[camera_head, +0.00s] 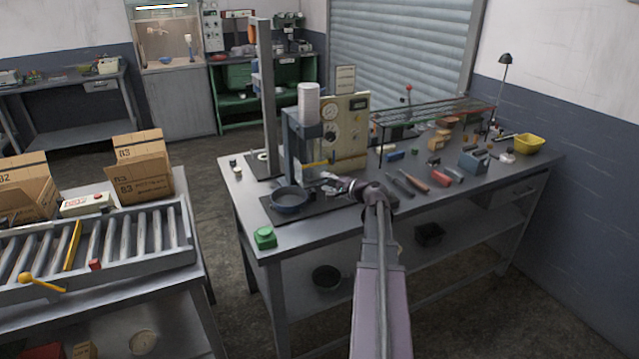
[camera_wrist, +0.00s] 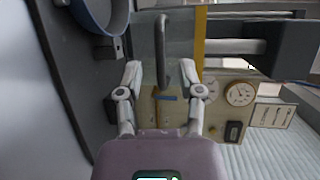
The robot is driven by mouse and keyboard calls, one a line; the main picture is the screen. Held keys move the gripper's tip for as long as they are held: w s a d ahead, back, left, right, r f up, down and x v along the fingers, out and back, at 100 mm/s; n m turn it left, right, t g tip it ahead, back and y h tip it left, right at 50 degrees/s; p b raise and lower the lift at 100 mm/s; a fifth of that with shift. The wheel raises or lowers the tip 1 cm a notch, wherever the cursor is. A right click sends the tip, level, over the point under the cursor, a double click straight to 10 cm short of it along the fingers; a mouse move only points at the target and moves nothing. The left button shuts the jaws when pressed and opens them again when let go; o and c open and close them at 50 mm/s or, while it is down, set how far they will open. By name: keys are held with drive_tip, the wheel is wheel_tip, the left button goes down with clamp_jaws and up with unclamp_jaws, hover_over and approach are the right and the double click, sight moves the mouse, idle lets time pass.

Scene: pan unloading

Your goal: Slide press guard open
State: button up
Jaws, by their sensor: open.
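The press (camera_head: 303,135) stands on the workbench with a white cylinder on top. Its guard (camera_wrist: 180,30) is a see-through panel with a yellow edge strip, which also seems to show in the head view (camera_head: 318,162). A grey bar handle (camera_wrist: 161,45) is on the guard. My gripper (camera_wrist: 162,70) is open, and the handle lies between and just beyond its fingertips; I cannot tell if they touch. In the head view my gripper (camera_head: 330,181) is low at the press's front, right of the blue-grey pan (camera_head: 290,199). The pan rim also shows in the wrist view (camera_wrist: 124,20).
The control panel (camera_head: 346,130) with dials is right of the press. A green object (camera_head: 265,238) sits at the bench's front left corner. Tools and a wire rack (camera_head: 435,117) occupy the bench's right. A roller conveyor (camera_head: 100,245) with cartons is at left.

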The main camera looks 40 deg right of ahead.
sight(321, 180)
drive_tip(key=shift+x, duration=1.65)
clamp_jaws()
